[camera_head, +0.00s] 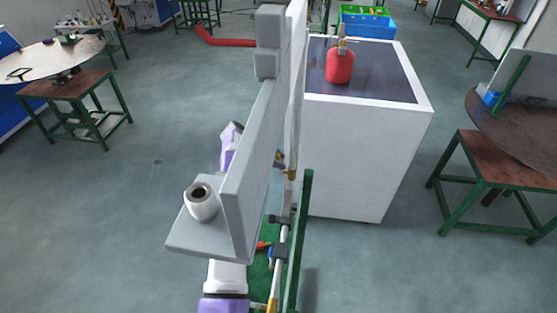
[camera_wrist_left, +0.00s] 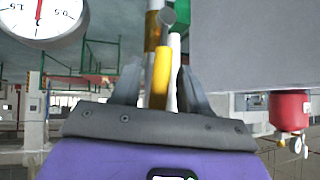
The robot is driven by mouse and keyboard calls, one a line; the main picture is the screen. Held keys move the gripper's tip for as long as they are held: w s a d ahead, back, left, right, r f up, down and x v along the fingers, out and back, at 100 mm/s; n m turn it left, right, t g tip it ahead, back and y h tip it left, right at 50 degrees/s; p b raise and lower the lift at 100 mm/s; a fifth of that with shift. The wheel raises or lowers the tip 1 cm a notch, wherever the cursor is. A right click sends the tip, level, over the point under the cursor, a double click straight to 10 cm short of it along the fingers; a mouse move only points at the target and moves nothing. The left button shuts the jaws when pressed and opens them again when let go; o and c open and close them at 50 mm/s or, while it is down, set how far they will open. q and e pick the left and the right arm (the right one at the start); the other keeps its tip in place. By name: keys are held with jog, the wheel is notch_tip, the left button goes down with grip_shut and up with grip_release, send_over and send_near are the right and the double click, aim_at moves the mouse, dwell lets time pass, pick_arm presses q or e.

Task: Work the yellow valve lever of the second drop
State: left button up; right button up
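A yellow lever (camera_wrist_left: 162,76) stands in the left wrist view in front of a pipe with white and yellow parts. My left gripper (camera_wrist_left: 159,92) is open, with one grey finger on each side of the lever. I see no clear contact. In the head view, purple parts of my left arm show beside and below the upright grey panel (camera_head: 262,150), which hides most of that gripper. Pipework with a small yellow fitting (camera_head: 291,175) runs along the panel's right side; which drop it belongs to cannot be told. My right gripper is not in view.
A white gauge (camera_wrist_left: 43,16) is near the gripper in the left wrist view. A white cabinet (camera_head: 345,150) with a red extinguisher (camera_head: 340,66) stands right of the panel. A green post (camera_head: 299,230) stands by the pipes. Open floor lies left.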

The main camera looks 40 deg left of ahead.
pick_arm(q)
jog(key=shift+r, duration=0.1)
jog(key=v, duration=0.7)
jog(key=shift+b, duration=0.4)
jog(key=shift+s+a+r, duration=0.1)
jog(key=shift+s, duration=0.05)
